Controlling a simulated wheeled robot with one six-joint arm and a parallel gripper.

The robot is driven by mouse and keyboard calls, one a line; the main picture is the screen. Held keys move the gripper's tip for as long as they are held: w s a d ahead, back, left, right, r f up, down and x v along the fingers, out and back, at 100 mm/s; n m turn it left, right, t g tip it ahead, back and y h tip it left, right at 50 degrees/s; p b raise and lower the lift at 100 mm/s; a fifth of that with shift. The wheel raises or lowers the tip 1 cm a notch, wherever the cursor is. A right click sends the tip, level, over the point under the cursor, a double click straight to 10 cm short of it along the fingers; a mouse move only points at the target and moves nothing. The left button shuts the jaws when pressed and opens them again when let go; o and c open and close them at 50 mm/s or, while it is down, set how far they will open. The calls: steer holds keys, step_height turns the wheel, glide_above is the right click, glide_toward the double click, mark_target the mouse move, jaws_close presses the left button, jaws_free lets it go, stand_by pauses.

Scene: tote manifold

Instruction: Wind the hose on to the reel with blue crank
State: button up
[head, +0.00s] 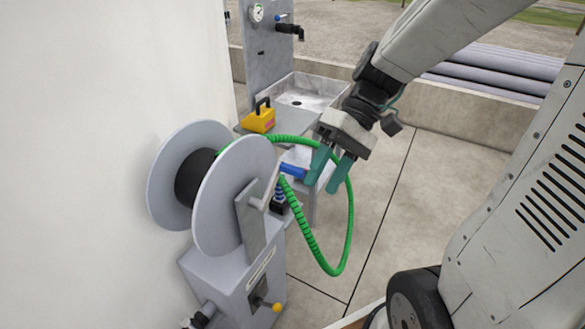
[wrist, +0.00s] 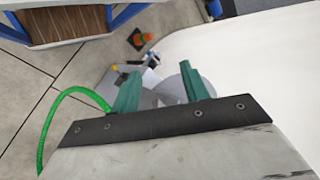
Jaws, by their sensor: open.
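The grey reel (head: 232,195) stands on a grey pedestal by the white wall, with a dark drum between two discs. Its crank has a blue handle (head: 293,171) pointing right. The green hose (head: 346,235) runs from behind the reel, loops down on the right and comes back up near a dark coupling under the crank. My gripper (head: 322,188) is open, with teal fingers just right of the blue handle; in the head view the left finger overlaps or nearly touches its end. In the wrist view the reel (wrist: 195,82) shows partly behind the fingers, and the hose (wrist: 62,100) curves at left.
A yellow box with a black handle (head: 259,117) sits on a grey shelf behind the reel. A sink (head: 305,88) and a panel with a gauge (head: 257,12) stand behind it. A yellow-knobbed lever (head: 277,307) is on the pedestal. An orange cone (wrist: 147,38) is on the floor.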

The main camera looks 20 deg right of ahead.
mark_target(295, 171)
steer(key=w+d+f+m+t+y, duration=0.2)
steer(key=w+d+f+t+y, duration=0.55)
steer(key=w, duration=0.55)
steer(key=shift+g+y, duration=0.45)
steer(key=shift+g, duration=0.3)
steer(key=a, duration=0.2)
steer(key=a+f, duration=0.1)
steer(key=a, duration=0.2)
steer(key=a+f, duration=0.1)
steer(key=a, duration=0.1)
steer(key=shift+w+a+f, duration=0.15)
steer(key=shift+w+a, duration=0.15)
steer(key=shift+w, duration=0.05)
jaws_close()
steer(key=shift+d, duration=0.1)
